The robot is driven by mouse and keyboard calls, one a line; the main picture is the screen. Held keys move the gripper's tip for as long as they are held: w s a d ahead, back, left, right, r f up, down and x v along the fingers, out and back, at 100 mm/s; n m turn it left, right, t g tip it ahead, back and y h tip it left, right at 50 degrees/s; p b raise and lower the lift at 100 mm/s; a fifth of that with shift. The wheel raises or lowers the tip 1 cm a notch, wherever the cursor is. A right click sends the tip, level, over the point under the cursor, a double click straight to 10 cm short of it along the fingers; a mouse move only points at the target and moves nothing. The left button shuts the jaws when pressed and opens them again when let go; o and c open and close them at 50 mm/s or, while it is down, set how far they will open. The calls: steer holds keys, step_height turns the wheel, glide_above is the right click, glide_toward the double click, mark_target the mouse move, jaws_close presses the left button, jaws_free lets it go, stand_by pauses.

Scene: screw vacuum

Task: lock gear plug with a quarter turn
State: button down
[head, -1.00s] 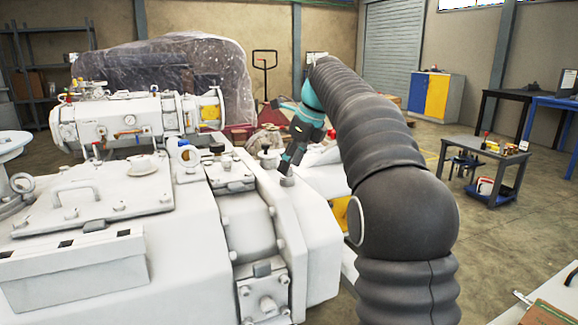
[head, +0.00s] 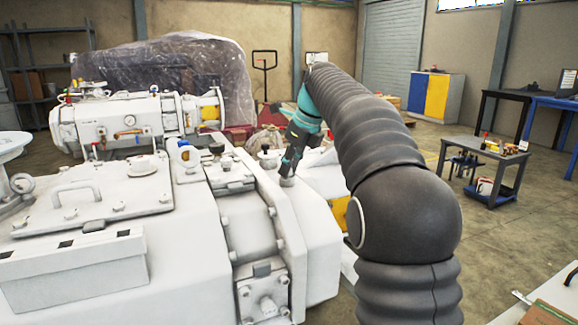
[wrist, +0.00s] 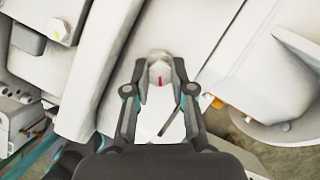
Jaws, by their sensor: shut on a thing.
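The gear plug (wrist: 159,70) is a pale, faceted cap with a red mark, set in the white machine housing (wrist: 215,30). In the wrist view my gripper (wrist: 160,77) has its two dark fingers on either side of the plug, shut on it. The red mark runs nearly up and down in that view. In the head view my gripper (head: 289,170) reaches down to the right part of the white machine (head: 310,215). The plug cannot be made out there behind the fingers.
A white fitting (head: 268,158) stands just left of my gripper, with a dark cap (head: 216,149) further left. A second white machine (head: 125,122) stands behind. A small tool cart (head: 484,165) stands at the right with open floor around it.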

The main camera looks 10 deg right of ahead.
steer(key=m+h, duration=0.1)
steer(key=m, duration=0.2)
steer(key=m+h, duration=0.1)
steer(key=m, duration=0.2)
steer(key=shift+f+t, duration=0.2)
steer(key=shift+t, duration=0.2)
steer(key=c, duration=0.9)
jaws_free()
steer(key=shift+d, duration=0.15)
steer(key=shift+r, duration=0.15)
steer(key=a+v, duration=0.1)
steer(key=v, duration=1)
steer(key=shift+s+d+r, duration=0.25)
steer(key=shift+d+r, duration=0.05)
steer(key=shift+s, duration=0.1)
